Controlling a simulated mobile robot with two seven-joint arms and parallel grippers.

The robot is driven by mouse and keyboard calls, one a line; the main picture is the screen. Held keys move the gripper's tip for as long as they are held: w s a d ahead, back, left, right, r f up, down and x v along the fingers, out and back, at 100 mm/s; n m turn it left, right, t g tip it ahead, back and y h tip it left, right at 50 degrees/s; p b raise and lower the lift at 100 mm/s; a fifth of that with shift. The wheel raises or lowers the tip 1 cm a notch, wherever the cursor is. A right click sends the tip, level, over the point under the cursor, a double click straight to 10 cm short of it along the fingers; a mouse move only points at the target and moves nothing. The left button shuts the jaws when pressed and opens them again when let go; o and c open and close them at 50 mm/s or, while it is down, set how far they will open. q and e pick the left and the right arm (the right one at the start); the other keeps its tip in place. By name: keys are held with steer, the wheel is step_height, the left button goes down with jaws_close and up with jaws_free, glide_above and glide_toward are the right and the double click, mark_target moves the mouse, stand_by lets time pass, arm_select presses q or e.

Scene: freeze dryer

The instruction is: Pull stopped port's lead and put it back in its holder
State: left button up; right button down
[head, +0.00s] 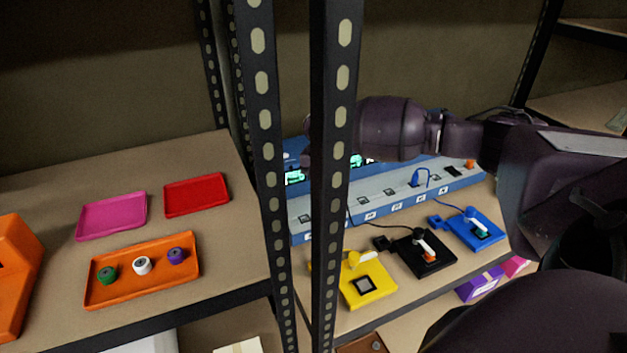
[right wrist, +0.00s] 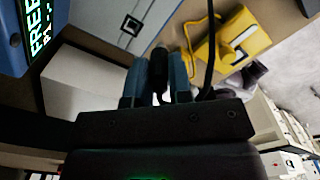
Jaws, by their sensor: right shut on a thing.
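My right arm comes in from the right in the head view, and its gripper is mostly hidden behind the rack post. In the right wrist view my right gripper (right wrist: 157,85) is shut on a dark lead plug (right wrist: 158,68). A black cable (right wrist: 210,45) runs beside it. The freeze dryer's pale port panel (head: 385,205) has several sockets, with a blue plug (head: 420,178) at one. A yellow holder (head: 366,285), a black holder (head: 421,255) and a blue holder (head: 474,231) stand before it. The yellow holder also shows in the right wrist view (right wrist: 236,45). My left gripper is out of view.
Dark upright rack posts (head: 337,120) stand close in front of the machine. On the left shelf are a pink tray (head: 112,215), a red tray (head: 196,194) and an orange tray (head: 118,292) with small coloured stoppers. Lit green screens (head: 294,178) show behind the posts.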

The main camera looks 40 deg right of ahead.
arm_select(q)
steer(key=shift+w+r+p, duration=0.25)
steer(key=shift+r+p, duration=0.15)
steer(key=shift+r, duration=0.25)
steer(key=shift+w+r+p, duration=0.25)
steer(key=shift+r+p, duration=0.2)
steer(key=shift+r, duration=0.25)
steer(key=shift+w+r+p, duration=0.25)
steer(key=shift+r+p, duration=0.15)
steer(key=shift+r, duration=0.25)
arm_select(e)
steer(key=s+d, duration=0.3)
steer(key=s, duration=0.1)
steer(key=shift+s+d, duration=0.35)
steer(key=shift+s, duration=0.05)
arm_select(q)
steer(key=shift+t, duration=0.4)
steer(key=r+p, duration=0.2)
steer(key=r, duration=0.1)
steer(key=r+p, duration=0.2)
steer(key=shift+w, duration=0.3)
arm_select(e)
steer(key=s+d, duration=0.6)
steer(key=s, duration=0.2)
steer(key=shift+s+d, duration=0.15)
steer(key=shift+d, duration=0.15)
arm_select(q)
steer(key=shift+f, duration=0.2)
arm_select(e)
steer(key=shift+f, duration=0.15)
